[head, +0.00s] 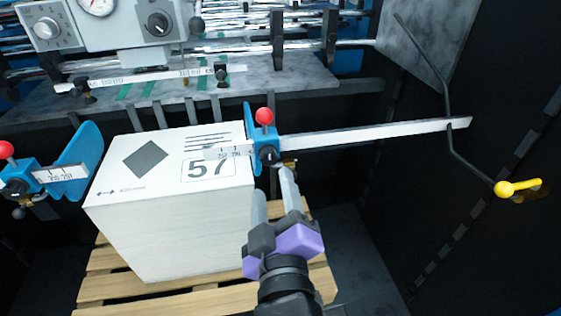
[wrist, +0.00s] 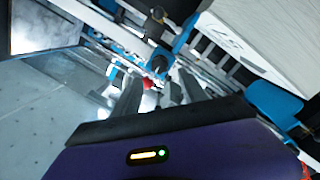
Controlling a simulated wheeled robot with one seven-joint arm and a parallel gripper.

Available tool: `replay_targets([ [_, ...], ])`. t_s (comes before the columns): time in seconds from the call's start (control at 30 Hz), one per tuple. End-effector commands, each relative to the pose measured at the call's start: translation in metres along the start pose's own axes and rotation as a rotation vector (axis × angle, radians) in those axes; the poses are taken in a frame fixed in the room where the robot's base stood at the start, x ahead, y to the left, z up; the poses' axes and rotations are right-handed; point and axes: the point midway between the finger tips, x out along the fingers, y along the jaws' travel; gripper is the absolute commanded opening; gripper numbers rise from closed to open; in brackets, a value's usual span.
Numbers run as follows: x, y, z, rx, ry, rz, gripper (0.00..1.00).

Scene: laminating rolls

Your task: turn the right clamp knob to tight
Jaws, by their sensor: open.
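The right clamp is a blue block (head: 266,142) on a white scale bar, beside the right edge of a white stack. A red ball knob (head: 264,116) stands on top of it, and a dark round knob (head: 270,158) shows at its lower front. I cannot tell which is the clamp knob. My gripper (head: 274,184), purple and grey, is open just in front of and below the block. One finger reaches up close to the dark knob; contact is unclear. In the wrist view the red ball (wrist: 148,84) shows beyond and between the two grey fingers (wrist: 155,97).
The white stack (head: 165,245) marked 57 stands on a wooden pallet (head: 100,287). A left blue clamp (head: 84,158) has its own red ball (head: 6,150). The scale bar (head: 380,132) runs right towards a bent rod with a yellow handle (head: 515,188).

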Motion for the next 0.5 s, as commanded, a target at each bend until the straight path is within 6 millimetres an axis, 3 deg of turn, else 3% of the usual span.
replay_targets([
  [0.5, 0.068, 0.001, -0.002, 0.0, 0.003, -0.001, 0.5],
])
